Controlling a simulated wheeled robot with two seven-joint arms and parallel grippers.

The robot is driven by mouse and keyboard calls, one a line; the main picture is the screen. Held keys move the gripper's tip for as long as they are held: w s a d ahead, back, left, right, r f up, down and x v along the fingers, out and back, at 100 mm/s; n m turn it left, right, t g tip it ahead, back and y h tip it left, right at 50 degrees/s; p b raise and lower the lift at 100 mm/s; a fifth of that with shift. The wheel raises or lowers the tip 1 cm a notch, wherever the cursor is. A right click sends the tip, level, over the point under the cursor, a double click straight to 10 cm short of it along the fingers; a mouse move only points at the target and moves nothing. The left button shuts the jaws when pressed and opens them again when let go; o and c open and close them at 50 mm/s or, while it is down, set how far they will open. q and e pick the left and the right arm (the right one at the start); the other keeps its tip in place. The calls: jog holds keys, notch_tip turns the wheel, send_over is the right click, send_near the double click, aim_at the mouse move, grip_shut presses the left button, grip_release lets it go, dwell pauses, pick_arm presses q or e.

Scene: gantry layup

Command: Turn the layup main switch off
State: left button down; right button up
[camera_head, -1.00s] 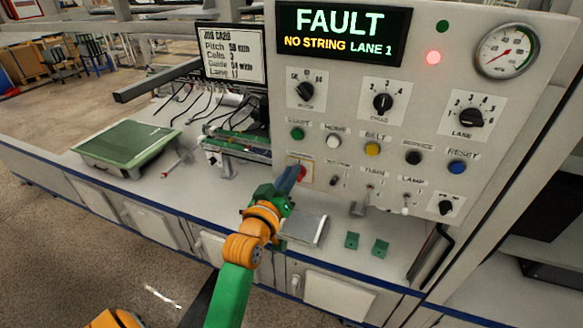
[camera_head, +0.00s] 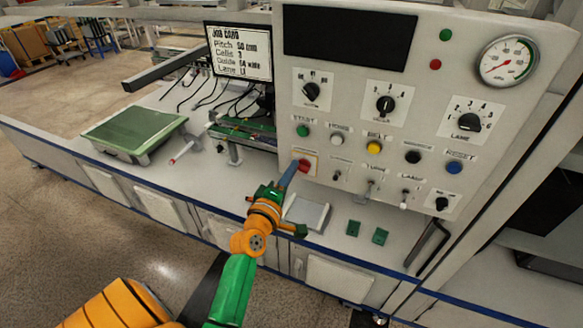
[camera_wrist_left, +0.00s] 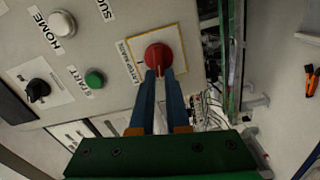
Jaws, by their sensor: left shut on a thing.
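The red main switch (camera_head: 305,166) is a round knob on a yellow-edged plate, low at the left of the control panel. It also shows in the left wrist view (camera_wrist_left: 158,55). My left gripper (camera_head: 294,173) reaches up to it from the front, its two blue fingers (camera_wrist_left: 158,78) shut on the knob's near part. The fingers hide part of the knob, and its pointer position is hard to tell. The panel's display (camera_head: 349,38) is dark, and the red lamp (camera_head: 435,65) is unlit. My right gripper is not in view.
Start (camera_head: 303,131), home (camera_head: 336,140) and belt (camera_head: 374,148) buttons sit near the switch. A green-topped plate (camera_head: 133,130) lies at the left of the bench. A grey tray (camera_head: 307,214) and two green blocks (camera_head: 353,228) lie below the panel.

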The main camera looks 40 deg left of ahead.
pick_arm(q)
jog(key=shift+f+n, duration=0.25)
jog(key=shift+n, duration=0.75)
jog(key=c, duration=0.9)
grip_release()
jog(key=b+v, duration=0.1)
jog(key=v, duration=0.6)
